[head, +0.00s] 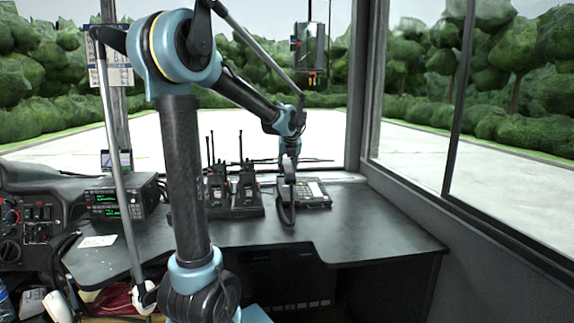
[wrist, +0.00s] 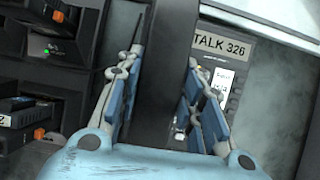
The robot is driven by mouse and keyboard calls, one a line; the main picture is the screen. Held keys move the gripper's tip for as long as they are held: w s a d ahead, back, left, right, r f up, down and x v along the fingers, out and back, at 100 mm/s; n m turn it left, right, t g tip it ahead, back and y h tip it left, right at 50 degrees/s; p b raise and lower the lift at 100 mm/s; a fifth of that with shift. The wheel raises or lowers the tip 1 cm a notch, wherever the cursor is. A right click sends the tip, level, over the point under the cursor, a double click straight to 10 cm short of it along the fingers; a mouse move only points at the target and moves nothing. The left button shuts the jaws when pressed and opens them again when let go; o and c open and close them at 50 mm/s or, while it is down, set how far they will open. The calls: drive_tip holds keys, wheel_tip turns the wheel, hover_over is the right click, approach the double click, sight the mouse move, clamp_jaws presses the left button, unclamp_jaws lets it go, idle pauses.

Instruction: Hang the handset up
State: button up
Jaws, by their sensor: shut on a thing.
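The black handset (head: 286,205) is held over the desk, just left of the phone base. In the wrist view the dark handset (wrist: 160,75) runs lengthwise between the blue finger pads. My gripper (head: 289,168) is shut on it, coming down from above; its fingers also show in the wrist view (wrist: 163,85). The phone base (head: 314,192) has a light panel and keys and sits at the back right of the desk. Its "TALK 326" label (wrist: 222,45) shows right of the fingers in the wrist view. Whether the handset touches the base or desk, I cannot tell.
Two-way radios (head: 245,185) stand in chargers left of the handset. A radio unit (head: 122,197) with a green display is farther left. A paper (head: 98,241) lies near the left edge. The desk's right part (head: 375,235) is clear, bounded by the window wall.

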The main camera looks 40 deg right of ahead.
hover_over(287, 189)
drive_tip(key=shift+w+f, duration=0.1)
drive_tip(key=shift+f, duration=2.35)
drive_tip(key=o, duration=1.4)
drive_tip(key=shift+c, duration=0.2)
